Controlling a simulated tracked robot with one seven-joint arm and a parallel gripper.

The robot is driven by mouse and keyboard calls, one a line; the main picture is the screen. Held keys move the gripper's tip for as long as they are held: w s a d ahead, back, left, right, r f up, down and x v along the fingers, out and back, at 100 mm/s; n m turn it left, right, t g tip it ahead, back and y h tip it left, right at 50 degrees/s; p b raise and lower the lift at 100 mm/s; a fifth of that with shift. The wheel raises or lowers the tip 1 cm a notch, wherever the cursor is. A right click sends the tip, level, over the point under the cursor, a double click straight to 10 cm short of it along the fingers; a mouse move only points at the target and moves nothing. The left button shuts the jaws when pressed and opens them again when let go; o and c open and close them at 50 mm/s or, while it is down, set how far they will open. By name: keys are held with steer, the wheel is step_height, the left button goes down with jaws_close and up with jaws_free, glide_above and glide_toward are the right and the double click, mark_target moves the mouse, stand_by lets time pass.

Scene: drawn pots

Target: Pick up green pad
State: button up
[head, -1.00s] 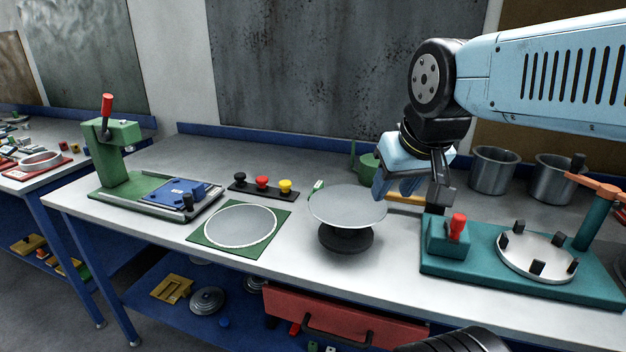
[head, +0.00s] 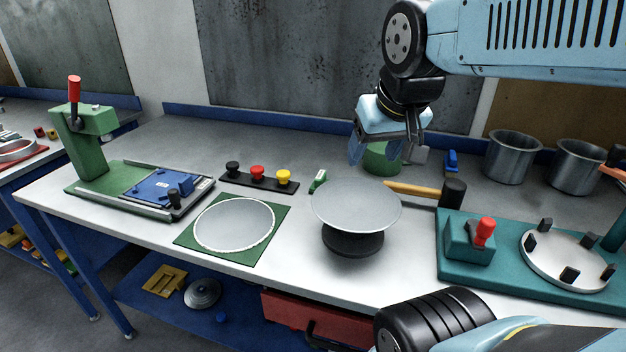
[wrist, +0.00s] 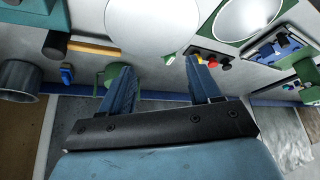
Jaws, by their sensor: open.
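A flat green square pad (head: 262,247) lies on the bench under a round grey disc (head: 234,224) with a pale rim. Its green edge also shows in the wrist view (wrist: 208,35). A small green and white piece (head: 318,181) lies on the bench left of the round stand; in the wrist view it appears between my fingers (wrist: 168,60). I cannot tell for certain which of the two is the named pad. My gripper (head: 386,158) is open and empty, above the back of the bench, behind the stand and in front of a green pot (head: 380,163).
A round grey stand (head: 356,206) is in front of my gripper. A hammer (head: 412,189) lies right of it, near a teal fixture (head: 470,262). Metal pots (head: 512,157) stand at the back right. A button strip (head: 259,181) and green press (head: 88,150) are left.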

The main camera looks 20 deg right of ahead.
steer(key=o, duration=0.4)
steer(key=w+f+m, duration=0.1)
steer(key=w, duration=0.3)
steer(key=w+f+m+g+h, duration=0.1)
steer(key=w, duration=0.3)
steer(key=w+f+m, duration=0.1)
steer(key=w, duration=0.3)
steer(key=shift+w+a+f+h, duration=0.1)
steer(key=shift+w+a+h, duration=0.1)
steer(key=shift+w+h, duration=0.15)
steer(key=m+g, duration=0.1)
steer(key=m, duration=0.2)
glide_toward(319, 176)
steer(key=shift+h, duration=0.25)
steer(key=x, duration=1.1)
steer(key=shift+w+f, duration=0.2)
steer(key=shift+f, duration=0.2)
